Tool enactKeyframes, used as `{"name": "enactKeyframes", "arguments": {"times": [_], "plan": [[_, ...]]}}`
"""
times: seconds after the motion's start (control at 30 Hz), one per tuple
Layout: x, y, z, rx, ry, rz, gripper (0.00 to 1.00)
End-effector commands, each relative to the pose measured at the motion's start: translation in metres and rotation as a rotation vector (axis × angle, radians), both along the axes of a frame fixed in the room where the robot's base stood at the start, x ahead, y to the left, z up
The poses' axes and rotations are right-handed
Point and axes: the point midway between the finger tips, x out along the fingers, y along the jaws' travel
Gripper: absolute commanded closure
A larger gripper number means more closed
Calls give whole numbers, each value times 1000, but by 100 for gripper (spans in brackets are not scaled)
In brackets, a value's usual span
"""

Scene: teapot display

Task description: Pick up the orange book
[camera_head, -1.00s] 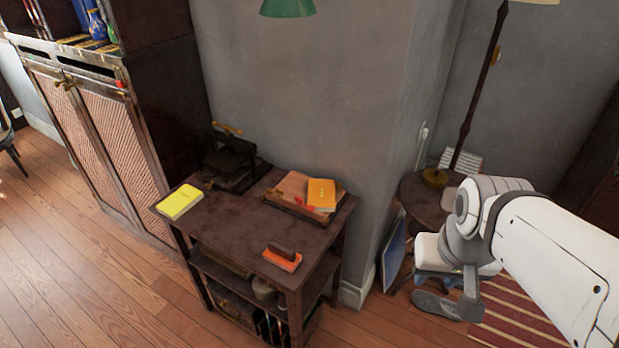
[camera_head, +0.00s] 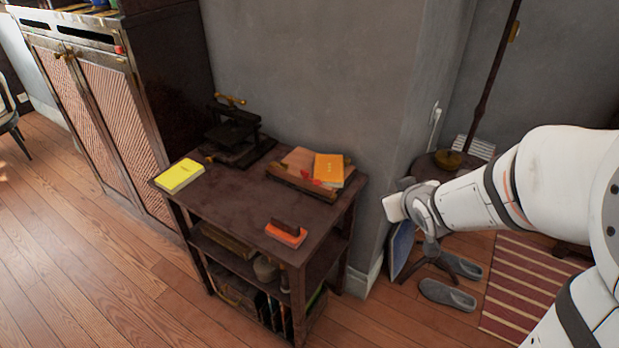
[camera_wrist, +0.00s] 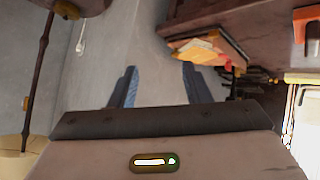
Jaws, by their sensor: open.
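The orange book (camera_head: 329,170) lies on top of a brownish book or folder (camera_head: 297,160) in a shallow dark tray (camera_head: 300,187), at the back right of a small dark table (camera_head: 235,205). In the wrist view the orange book (camera_wrist: 195,50) shows right of centre, beyond the right finger. My gripper (camera_wrist: 160,86) is open, with two bluish fingers apart and nothing between them. In the head view my gripper (camera_head: 398,206) is right of the table, apart from the book; its fingers are hard to make out there.
A yellow book (camera_head: 180,176), a dark press (camera_head: 236,133) and an orange-red item with a dark block on it (camera_head: 286,234) share the tabletop. A grey wall (camera_head: 310,70) stands behind. A lamp pole (camera_head: 490,85) and slippers (camera_head: 447,295) are at right.

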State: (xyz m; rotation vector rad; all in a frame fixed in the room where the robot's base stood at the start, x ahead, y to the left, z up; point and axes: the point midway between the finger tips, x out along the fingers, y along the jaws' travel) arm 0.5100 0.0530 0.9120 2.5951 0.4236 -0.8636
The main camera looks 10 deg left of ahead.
Motion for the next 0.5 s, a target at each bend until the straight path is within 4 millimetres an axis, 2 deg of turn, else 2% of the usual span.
{"name": "enactKeyframes", "arguments": {"times": [0.03, 0.1, 0.2, 0.33, 0.4, 0.5], "plan": [[9, 18, -29, 24, -40, 81, 56], [18, 46, -48, 76, -105, 197, 56], [19, 86, -75, 178, -181, 367, 56], [3, 132, -102, 351, -253, 566, 56], [-9, 150, -111, 444, -276, 650, 56], [-24, 165, -119, 557, -298, 737, 56]]}}
